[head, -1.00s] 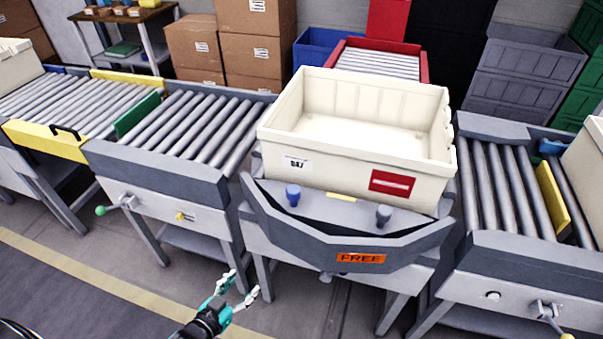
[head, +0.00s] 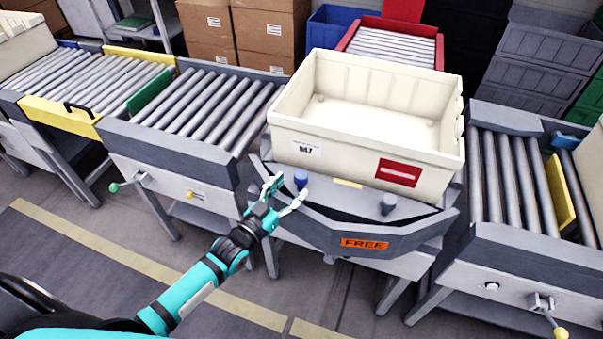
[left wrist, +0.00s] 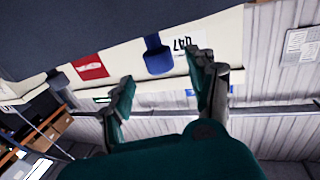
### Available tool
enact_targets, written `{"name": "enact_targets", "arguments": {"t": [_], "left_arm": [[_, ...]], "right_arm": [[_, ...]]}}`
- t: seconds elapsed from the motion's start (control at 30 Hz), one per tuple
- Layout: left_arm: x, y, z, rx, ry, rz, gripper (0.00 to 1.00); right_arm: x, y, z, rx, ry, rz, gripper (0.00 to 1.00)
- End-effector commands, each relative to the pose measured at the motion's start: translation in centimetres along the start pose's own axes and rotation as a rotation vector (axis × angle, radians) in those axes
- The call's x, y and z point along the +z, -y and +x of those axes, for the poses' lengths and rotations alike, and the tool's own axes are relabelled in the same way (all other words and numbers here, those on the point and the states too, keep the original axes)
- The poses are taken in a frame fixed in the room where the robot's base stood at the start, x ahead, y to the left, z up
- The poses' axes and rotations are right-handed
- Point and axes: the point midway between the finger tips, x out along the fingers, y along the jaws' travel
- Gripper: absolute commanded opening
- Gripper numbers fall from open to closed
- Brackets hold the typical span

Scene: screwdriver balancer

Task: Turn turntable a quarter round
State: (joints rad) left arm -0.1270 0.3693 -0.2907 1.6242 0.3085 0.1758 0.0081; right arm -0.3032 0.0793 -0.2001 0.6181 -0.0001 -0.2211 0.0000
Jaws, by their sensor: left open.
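The turntable (head: 330,222) is a grey platform with an angled front edge and an orange "FREE" label (head: 364,244). A cream tote (head: 340,148) with a "047"-like label and a red mark sits on it. A blue peg (head: 301,179) stands on the turntable's left front and a grey peg (head: 388,203) on its right front. My left gripper (head: 283,190) is open and empty just left of the blue peg. In the left wrist view the blue peg (left wrist: 157,56) shows ahead, between the open fingers (left wrist: 160,70). My right gripper is out of view.
Roller conveyors stand to the left (head: 210,110) and right (head: 505,180) of the turntable. A red-framed conveyor (head: 395,45) lies behind it. A yellow stop (head: 560,192) crosses the right conveyor. The floor in front is clear.

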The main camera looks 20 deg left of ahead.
Motion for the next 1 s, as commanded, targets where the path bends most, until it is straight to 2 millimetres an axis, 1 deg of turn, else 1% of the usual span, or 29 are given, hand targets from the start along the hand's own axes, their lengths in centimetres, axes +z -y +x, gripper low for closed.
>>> {"name": "enact_targets", "arguments": {"t": [0.03,0.1,0.2,0.3,0.43,0.7,0.77,1.0], "left_arm": [[-0.2,0.0,1.2,0.000,-0.002,-0.001,0.58],[-0.2,0.0,2.5,0.000,-0.002,0.000,0.58],[-0.1,0.0,4.0,0.000,-0.001,0.000,0.58],[0.0,0.0,5.0,0.000,0.000,0.000,0.58],[0.0,0.0,5.6,0.000,0.001,0.000,0.58],[0.1,0.0,5.7,0.000,0.001,0.000,0.58],[0.1,0.0,5.7,0.000,0.001,0.000,0.52],[0.1,0.0,5.7,0.000,0.001,0.000,0.20]], "right_arm": [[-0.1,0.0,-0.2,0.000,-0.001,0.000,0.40],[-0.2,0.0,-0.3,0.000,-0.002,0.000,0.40],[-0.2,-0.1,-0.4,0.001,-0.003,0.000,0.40],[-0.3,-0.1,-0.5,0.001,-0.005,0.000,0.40],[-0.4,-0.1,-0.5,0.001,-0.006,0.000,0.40],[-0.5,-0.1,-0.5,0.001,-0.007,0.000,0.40],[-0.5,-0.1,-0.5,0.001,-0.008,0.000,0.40],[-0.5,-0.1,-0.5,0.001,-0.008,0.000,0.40]]}}
